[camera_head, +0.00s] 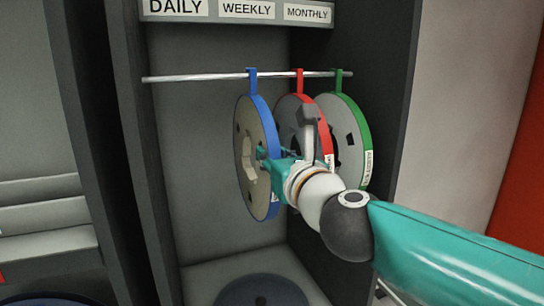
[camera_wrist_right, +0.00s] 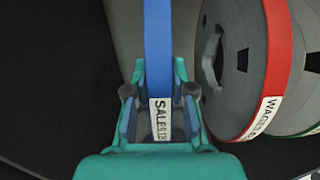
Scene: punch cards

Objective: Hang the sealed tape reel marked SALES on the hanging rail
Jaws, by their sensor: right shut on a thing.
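The SALES tape reel (camera_head: 263,205) has a blue band around its edge, and its label (camera_wrist_right: 159,118) reads SALES in the right wrist view. Its blue hook (camera_head: 252,76) is at the metal hanging rail (camera_head: 195,77), at the left of the other reels; whether the rail bears its weight I cannot tell. My right gripper (camera_head: 272,157) is shut on the blue band of this reel, reaching in from the right. In the wrist view its fingers (camera_wrist_right: 160,100) stand on both sides of the band. My left gripper is not in view.
A red-banded reel (camera_head: 297,102) and a green-banded reel (camera_head: 352,113) hang on the rail to the right, close beside my gripper. A dark disc (camera_head: 262,291) lies on the cabinet floor. Cabinet walls stand on both sides. The rail is free at left.

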